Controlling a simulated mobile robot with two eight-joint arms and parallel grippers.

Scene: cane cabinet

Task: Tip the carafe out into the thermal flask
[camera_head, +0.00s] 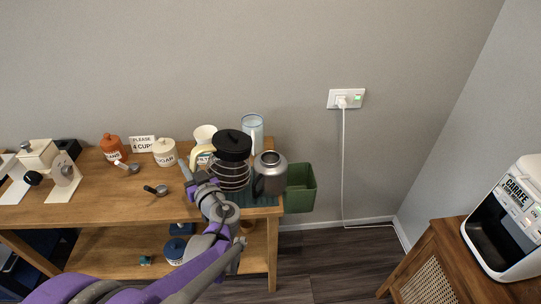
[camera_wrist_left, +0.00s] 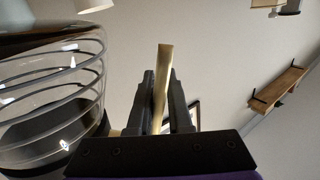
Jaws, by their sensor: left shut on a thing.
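The carafe (camera_head: 231,172) is clear glass with dark spiral bands, a black lid and a cream handle. In the head view it looks close to upright, just left of the thermal flask. The thermal flask (camera_head: 270,178) is grey metal with a black handle and stands at the table's right end. My left gripper (camera_head: 198,181) is shut on the carafe's handle; in the left wrist view the cream handle (camera_wrist_left: 162,75) runs between the fingers, with the banded glass (camera_wrist_left: 50,85) at left. I cannot tell whether the carafe touches the table. My right gripper is out of view.
The wooden table (camera_head: 110,195) also bears a sugar jar (camera_head: 165,152), an orange jar (camera_head: 113,147), scoops, a grinder (camera_head: 45,160), a white filter cone (camera_head: 204,136) and a tall blue-and-white container (camera_head: 253,130). A green bin (camera_head: 300,188) is right of the table. A coffee machine (camera_head: 505,220) sits on the cane cabinet (camera_head: 440,265).

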